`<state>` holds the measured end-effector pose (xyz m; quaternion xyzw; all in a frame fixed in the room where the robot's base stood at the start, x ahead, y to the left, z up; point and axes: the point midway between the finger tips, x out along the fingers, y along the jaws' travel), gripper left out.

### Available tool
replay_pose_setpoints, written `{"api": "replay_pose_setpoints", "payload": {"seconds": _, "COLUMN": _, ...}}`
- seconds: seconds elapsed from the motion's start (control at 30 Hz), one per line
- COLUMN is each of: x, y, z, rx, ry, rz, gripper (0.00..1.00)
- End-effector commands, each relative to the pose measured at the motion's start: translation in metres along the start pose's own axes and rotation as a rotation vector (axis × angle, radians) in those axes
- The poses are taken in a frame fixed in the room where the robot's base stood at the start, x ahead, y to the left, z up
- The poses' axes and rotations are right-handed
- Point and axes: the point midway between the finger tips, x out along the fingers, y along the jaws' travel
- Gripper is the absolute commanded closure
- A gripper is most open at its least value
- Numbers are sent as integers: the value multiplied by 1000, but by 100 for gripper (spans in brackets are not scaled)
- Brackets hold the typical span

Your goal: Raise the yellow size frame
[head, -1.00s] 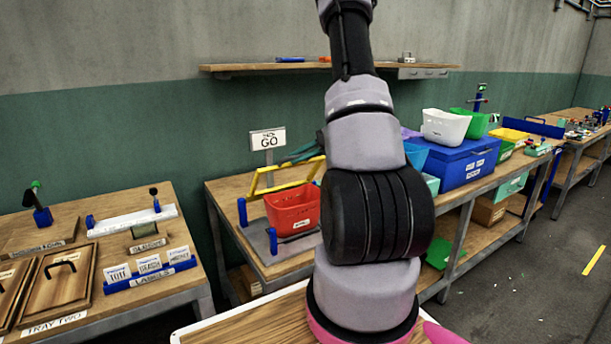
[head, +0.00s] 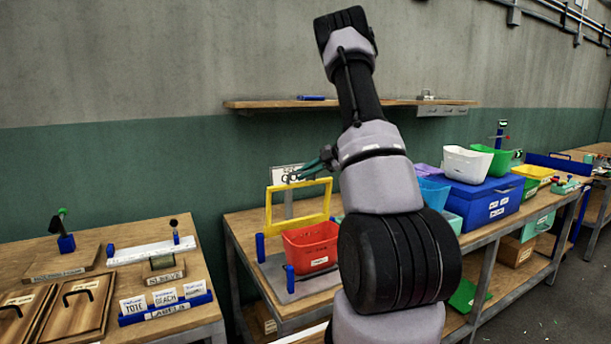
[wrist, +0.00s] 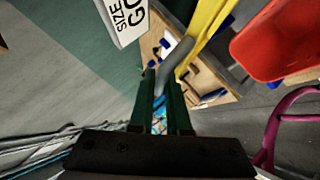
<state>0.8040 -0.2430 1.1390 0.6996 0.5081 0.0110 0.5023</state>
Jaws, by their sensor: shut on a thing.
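The yellow size frame (head: 267,213) stands nearly upright behind the red bin in the head view, between low blue posts on a grey base plate. Its yellow bar also shows at the top of the wrist view (wrist: 207,28). A grey curved piece (wrist: 176,62) runs from beside the bar to my fingertips; it looks like the frame's handle. My gripper (wrist: 163,82) is shut on this piece, though the exact contact is partly hidden. In the head view my gripper (head: 300,174) is at the frame's top bar, reaching in from the right.
The red bin (head: 312,250) stands just in front of the frame. A white sign reading GO (head: 284,172) is close behind it, partly covered by my gripper. A blue box (head: 485,200) and several bins stand to the right. A shelf (head: 390,103) is on the wall above.

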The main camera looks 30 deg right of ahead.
Motion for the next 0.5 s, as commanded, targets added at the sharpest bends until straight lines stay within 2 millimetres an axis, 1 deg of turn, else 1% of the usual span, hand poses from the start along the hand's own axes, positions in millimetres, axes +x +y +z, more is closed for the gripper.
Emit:
{"api": "replay_pose_setpoints", "payload": {"seconds": 0.27, "x": -1, "y": 0, "z": 0, "rx": -1, "ry": -1, "rz": 1, "gripper": 100}}
{"api": "replay_pose_setpoints", "payload": {"seconds": 0.3, "x": -1, "y": 0, "z": 0, "rx": -1, "ry": -1, "rz": 1, "gripper": 70}}
{"api": "replay_pose_setpoints", "payload": {"seconds": 0.33, "x": -1, "y": 0, "z": 0, "rx": -1, "ry": -1, "rz": 1, "gripper": 58}}
{"api": "replay_pose_setpoints", "payload": {"seconds": 0.37, "x": 0, "y": 0, "z": 0, "rx": -1, "ry": -1, "rz": 1, "gripper": 55}}
{"api": "replay_pose_setpoints", "payload": {"seconds": 0.5, "x": 0, "y": 0, "z": 0, "rx": -1, "ry": -1, "rz": 0, "gripper": 55}}
